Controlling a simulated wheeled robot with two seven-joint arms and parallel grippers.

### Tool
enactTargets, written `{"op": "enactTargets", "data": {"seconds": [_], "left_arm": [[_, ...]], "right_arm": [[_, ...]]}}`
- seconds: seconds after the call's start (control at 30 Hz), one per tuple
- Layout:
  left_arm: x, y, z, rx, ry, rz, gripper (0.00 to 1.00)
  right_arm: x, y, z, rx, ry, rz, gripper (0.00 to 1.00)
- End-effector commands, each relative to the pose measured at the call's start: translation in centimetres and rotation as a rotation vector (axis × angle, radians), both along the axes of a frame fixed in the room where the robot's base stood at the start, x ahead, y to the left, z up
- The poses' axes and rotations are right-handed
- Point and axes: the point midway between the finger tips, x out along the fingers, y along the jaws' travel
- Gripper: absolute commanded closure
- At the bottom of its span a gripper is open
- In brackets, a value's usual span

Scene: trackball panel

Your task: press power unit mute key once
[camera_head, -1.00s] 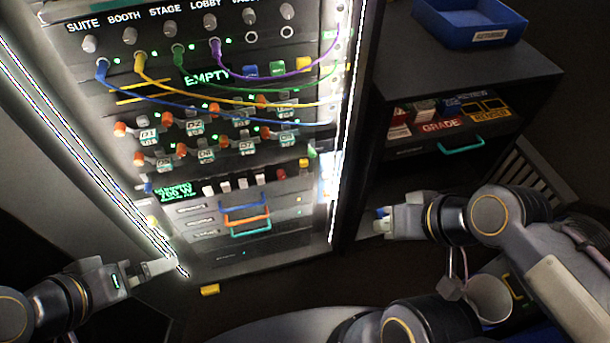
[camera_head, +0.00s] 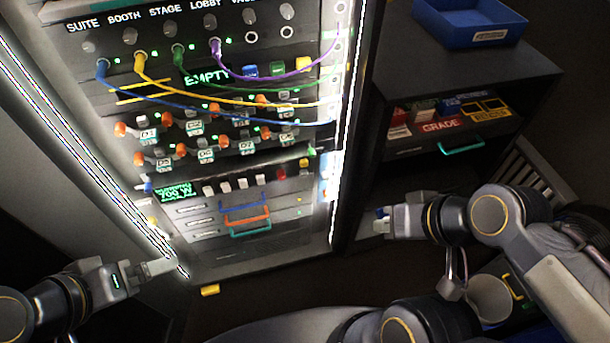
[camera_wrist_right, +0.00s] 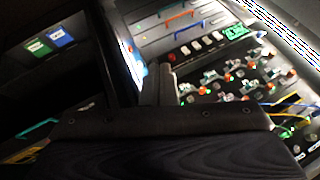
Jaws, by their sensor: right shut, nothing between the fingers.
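The power unit is the low strip on the rack with a green display (camera_head: 174,191) and a row of small keys (camera_head: 226,186): several pale ones, a dark one and a red one at the right. Their labels are too small to read, so I cannot tell which is the mute key. The keys (camera_wrist_right: 198,44) and display (camera_wrist_right: 237,32) also show in the right wrist view. My right gripper (camera_head: 380,221) is shut and empty, right of the rack and apart from the keys. My left gripper (camera_head: 162,266) is by the rack's lower left edge; its jaw opening is unclear.
Coloured cables (camera_head: 222,97) hang across the rack above rows of orange-ended knobs (camera_head: 182,150). Coloured drawer handles (camera_head: 245,220) project below the keys. A dark cabinet (camera_head: 385,90) with a blue tray (camera_head: 465,35) stands at right. A yellow block (camera_head: 210,290) lies below the rack.

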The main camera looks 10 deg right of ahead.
Motion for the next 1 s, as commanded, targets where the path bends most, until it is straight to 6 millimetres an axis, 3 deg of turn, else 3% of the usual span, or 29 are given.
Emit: {"op": "enactTargets", "data": {"seconds": [0.67,0.83,1.0], "left_arm": [[0.0,0.0,-0.3,0.000,0.000,0.000,0.00],[0.0,0.0,-3.2,0.000,0.000,0.000,0.00],[0.0,0.0,-8.4,0.000,0.000,0.000,0.00]], "right_arm": [[0.2,0.0,-0.3,0.001,0.002,-0.005,1.00],[2.5,-0.2,-3.5,0.015,0.009,-0.077,1.00],[7.8,-0.2,-9.7,0.067,0.007,-0.230,1.00]]}}
